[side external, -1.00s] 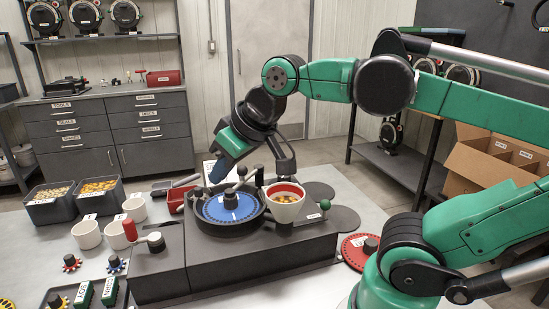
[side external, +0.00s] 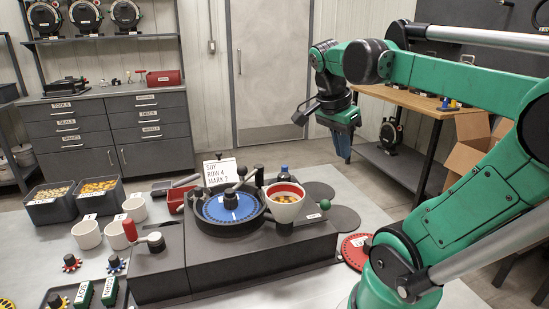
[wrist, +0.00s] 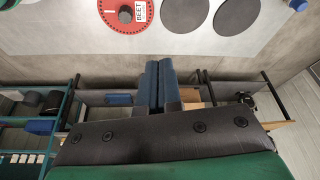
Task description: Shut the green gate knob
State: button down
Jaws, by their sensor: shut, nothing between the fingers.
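The green gate knob (side external: 325,204) is a small ball on the right end of the dark seed meter housing (side external: 250,255), beside the white hopper (side external: 285,215) with its red rim. My gripper (side external: 343,157) is raised behind and to the right of the meter, well apart from the knob, with its blue fingers pointing down. In the wrist view the blue fingers (wrist: 160,85) lie together, shut, with nothing between them. I cannot make out the green knob in the wrist view.
A blue seed plate (side external: 230,207) sits in the meter, with a sign reading SOY ROW 4 MARK 2 (side external: 220,172) behind it. A red BEET disc (side external: 356,250) and grey discs (side external: 345,219) lie to the right. A red-handled crank (side external: 130,231) stands left.

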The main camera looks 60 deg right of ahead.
aim_at(317, 217)
jog(key=x, duration=1.1)
jog(key=shift+w+a+r, duration=0.1)
jog(key=shift+w+a, duration=0.45)
jog(key=shift+a, duration=0.4)
jog(key=shift+w+a+r, duration=0.1)
jog(key=shift+w+a, duration=0.5)
jog(key=shift+a, duration=0.3)
jog(key=shift+w+a, duration=1.1)
